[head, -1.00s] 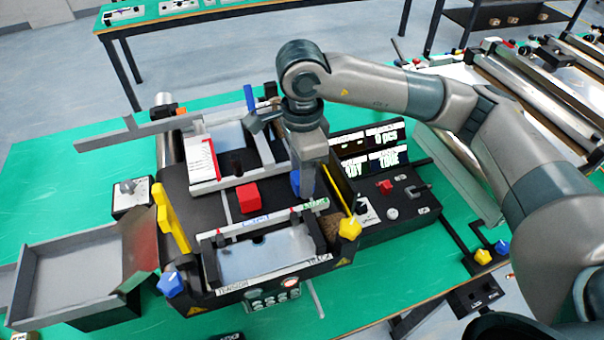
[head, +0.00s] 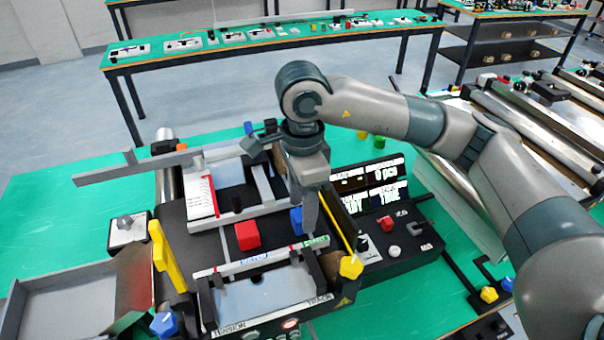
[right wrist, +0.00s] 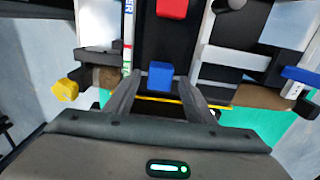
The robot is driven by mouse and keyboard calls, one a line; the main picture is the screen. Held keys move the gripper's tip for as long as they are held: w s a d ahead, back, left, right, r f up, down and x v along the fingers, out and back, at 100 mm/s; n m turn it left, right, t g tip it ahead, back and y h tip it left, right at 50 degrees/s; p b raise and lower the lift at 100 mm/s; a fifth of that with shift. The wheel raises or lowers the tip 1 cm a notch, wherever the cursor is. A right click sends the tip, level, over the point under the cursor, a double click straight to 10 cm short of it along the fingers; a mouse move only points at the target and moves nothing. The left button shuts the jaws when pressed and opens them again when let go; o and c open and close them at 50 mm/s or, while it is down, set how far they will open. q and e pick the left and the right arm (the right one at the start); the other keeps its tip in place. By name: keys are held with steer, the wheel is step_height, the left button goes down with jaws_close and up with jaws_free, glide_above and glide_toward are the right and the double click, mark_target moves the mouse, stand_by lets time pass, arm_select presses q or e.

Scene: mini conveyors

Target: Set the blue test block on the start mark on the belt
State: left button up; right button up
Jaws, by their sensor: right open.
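The blue test block (head: 296,221) sits on the black belt, partly hidden by my right gripper in the head view. In the right wrist view the blue block (right wrist: 160,75) is fully in sight, just beyond and between the fingertips, with a gap on each side. My right gripper (head: 312,228) points down at the belt's right end; its two fingers (right wrist: 161,92) are apart. A green START label (head: 316,241) is on the near rail beside the block. Any mark on the belt under the block is hidden. My left gripper is not in view.
A red block (head: 247,236) sits further left on the belt. A yellow bar (head: 345,222) crosses the belt's right end. A control box (head: 396,245) with displays stands to the right. A grey tray (head: 70,305) is at the left.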

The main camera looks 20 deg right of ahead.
step_height(320, 180, up, 9)
steer(key=b, duration=0.3)
steer(key=shift+r, duration=0.2)
stand_by(2.4)
